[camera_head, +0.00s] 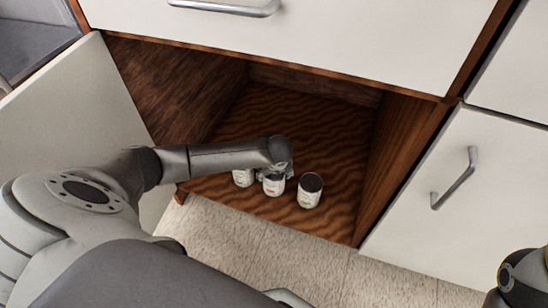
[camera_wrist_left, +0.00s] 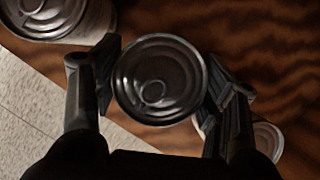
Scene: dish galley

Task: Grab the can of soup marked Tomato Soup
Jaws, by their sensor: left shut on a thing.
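Three metal-topped cans with pale labels stand upright in a row on the floor of an open cabinet. The middle can (camera_head: 273,186) is between the fingers of my left gripper (camera_head: 276,170), which reaches in from the left and is shut on it. In the left wrist view the can's ring-pull lid (camera_wrist_left: 159,80) sits between both fingers of the gripper (camera_wrist_left: 160,88). The left can (camera_head: 243,178) and the right can (camera_head: 310,190) stand close on either side. I cannot read any label, so I cannot tell which is Tomato Soup. My right gripper is out of view.
The cabinet's wooden floor (camera_head: 290,120) is bare behind the cans. Its white door (camera_head: 70,95) stands open at the left. A closed drawer (camera_head: 330,35) is above, and a closed white front with a handle (camera_head: 455,178) is at the right. Pale floor tiles lie in front.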

